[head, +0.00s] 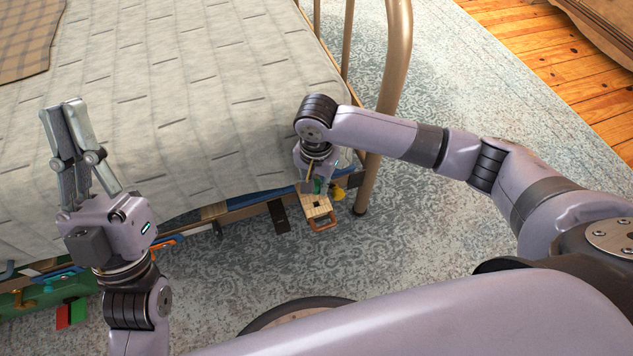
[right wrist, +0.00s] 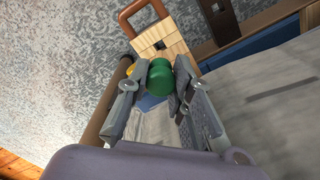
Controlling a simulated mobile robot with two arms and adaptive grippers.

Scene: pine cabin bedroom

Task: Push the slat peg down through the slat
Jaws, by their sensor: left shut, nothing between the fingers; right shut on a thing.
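The slat peg (right wrist: 161,77), as far as I can tell, is the rounded green piece between the fingers of my right gripper (right wrist: 158,72). A bit of its green shows in the head view (head: 318,186). A pale wooden slat end (head: 316,206) with a dark square hole and a brown loop handle juts from the bed's edge. It also shows just beyond the peg in the right wrist view (right wrist: 172,42). Whether the peg touches the slat is hidden. My left gripper (head: 63,107) is shut and empty, raised over the bed's left side.
The bed's quilt (head: 200,90) fills the left and middle. A metal bedpost (head: 390,90) stands just right of my right gripper. A yellow knob (head: 338,193) sits beside the slat. Red and green tags (head: 71,313) hang at lower left. The rug (head: 450,240) is clear.

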